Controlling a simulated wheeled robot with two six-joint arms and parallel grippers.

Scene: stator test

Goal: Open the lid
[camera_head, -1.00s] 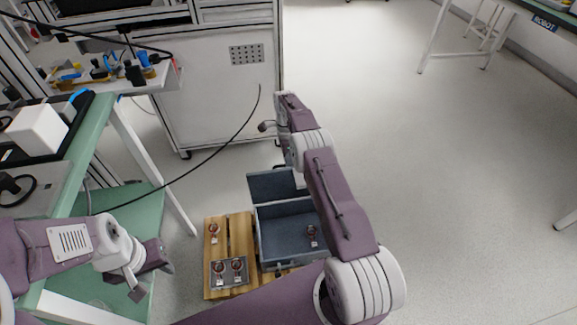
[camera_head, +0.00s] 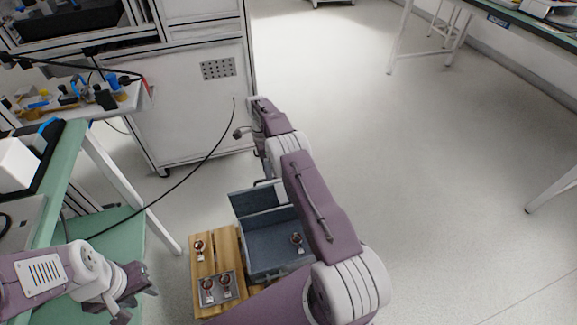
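A small reddish-and-metal part lies inside the box (camera_head: 297,241). My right arm passes over the box's right side, with its end (camera_head: 258,112) beyond the lid. The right fingertips are hidden or too unclear to read. I cannot tell whether they touch the lid. My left gripper (camera_head: 139,294) is at the lower left, fingers apart and empty, away from the box.
A wooden pallet (camera_head: 227,243) left of the box carries a grey tray (camera_head: 211,301) with small parts. A green table (camera_head: 62,170) stands at the left, a white cabinet (camera_head: 185,115) behind. A black cable (camera_head: 170,178) crosses between them.

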